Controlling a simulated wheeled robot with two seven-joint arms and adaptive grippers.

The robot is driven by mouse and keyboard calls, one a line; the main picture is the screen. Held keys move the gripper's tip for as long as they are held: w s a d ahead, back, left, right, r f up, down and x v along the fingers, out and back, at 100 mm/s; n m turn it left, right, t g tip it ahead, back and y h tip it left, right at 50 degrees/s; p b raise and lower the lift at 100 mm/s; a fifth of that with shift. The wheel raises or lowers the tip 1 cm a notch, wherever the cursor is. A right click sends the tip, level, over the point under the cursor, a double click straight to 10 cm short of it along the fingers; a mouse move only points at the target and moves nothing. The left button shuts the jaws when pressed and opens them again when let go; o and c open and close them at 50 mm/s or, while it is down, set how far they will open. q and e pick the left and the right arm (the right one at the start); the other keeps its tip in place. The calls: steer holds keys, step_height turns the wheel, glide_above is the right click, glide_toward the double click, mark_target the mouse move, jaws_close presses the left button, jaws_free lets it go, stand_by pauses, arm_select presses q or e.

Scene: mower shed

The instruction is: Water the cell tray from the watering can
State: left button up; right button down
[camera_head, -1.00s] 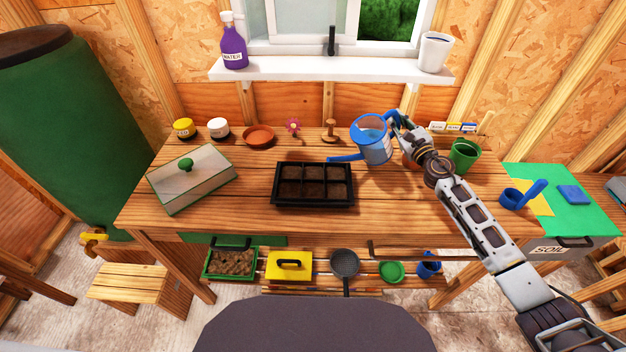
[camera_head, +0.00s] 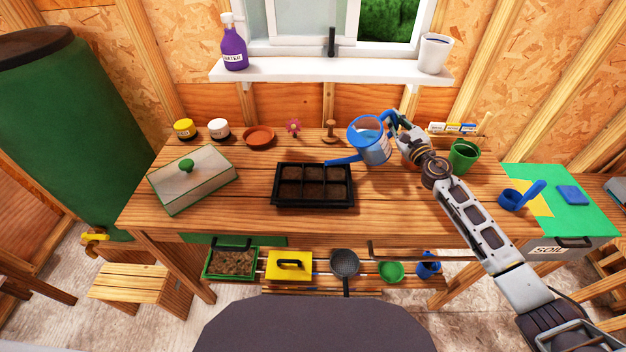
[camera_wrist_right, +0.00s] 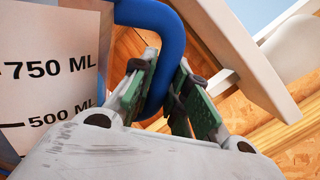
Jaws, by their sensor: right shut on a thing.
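The blue watering can (camera_head: 372,148) is held above the bench, tilted with its spout to the left. The spout tip is over the back right edge of the black cell tray (camera_head: 313,205). The tray has several cells of dark soil and sits mid-bench. My right gripper (camera_head: 396,122) is shut on the can's blue handle. In the right wrist view the gripper (camera_wrist_right: 163,95) has its green-padded fingers around the blue handle (camera_wrist_right: 168,50), beside the white measuring scale (camera_wrist_right: 50,75). No water stream is visible. My left gripper is not in view.
A clear-lidded box (camera_head: 193,180) stands left of the tray. A terracotta saucer (camera_head: 258,137), small jars and a wooden tamper (camera_head: 331,131) stand at the back. The bench front (camera_head: 400,205) is clear.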

mark_target(389, 114)
steer(key=shift+s+a+r, duration=0.1)
steer(key=shift+r, duration=0.25)
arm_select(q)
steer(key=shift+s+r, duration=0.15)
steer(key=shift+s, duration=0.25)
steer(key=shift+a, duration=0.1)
arm_select(e)
steer(key=shift+a+r, duration=0.15)
steer(key=shift+a, duration=0.05)
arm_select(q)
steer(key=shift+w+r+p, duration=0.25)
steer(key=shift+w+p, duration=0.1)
arm_select(e)
steer(key=shift+s+a+r+n, duration=0.2)
steer(key=shift+n, duration=0.2)
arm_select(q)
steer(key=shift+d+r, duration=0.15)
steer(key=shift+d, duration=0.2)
arm_select(e)
steer(key=shift+s+a+r, duration=0.1)
steer(key=shift+a+r, duration=0.1)
steer(key=shift+r, duration=0.05)
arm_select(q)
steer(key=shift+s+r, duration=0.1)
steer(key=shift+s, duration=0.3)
arm_select(e)
steer(key=shift+s+a+r+n, duration=0.15)
steer(key=shift+a+n, duration=0.05)
steer(key=shift+n, duration=0.1)
